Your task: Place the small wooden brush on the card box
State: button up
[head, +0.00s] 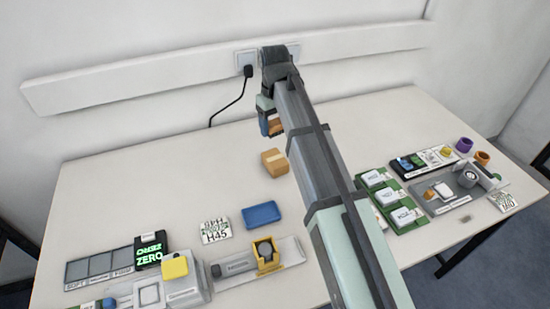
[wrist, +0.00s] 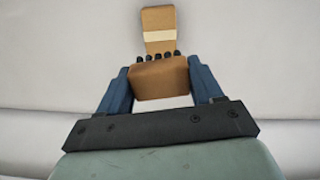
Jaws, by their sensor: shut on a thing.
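The small wooden brush (wrist: 158,79) is held between the two blue fingers of my gripper (wrist: 160,88) in the wrist view. Its dark bristles point away from the gripper, toward the card box (wrist: 157,20). In the head view my gripper (head: 271,126) is above the back of the table, with part of the brush (head: 276,127) showing beside a finger. The card box (head: 274,162), brown with a paler tape strip, sits on the table below and in front of the gripper. The brush appears apart from the box in the head view. My arm hides part of the gripper.
A blue block (head: 262,215) and a printed card (head: 215,230) lie in front of the box. A grey device with a yellow block (head: 174,266) stands front left. Green trays (head: 390,200) are at right. The table (head: 150,180) is clear left of the box.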

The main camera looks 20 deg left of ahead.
aim_at(275, 158)
jog(key=shift+s+d+m, duration=0.1)
jog(key=shift+d+m, duration=0.05)
jog(key=shift+m, duration=1.05)
jog(key=shift+f, duration=5)
jog(key=shift+f, duration=0.15)
jog(key=o, duration=1.1)
jog(key=shift+c, duration=0.2)
notch_tip(275, 158, up, 12)
jog(key=shift+r, duration=0.15)
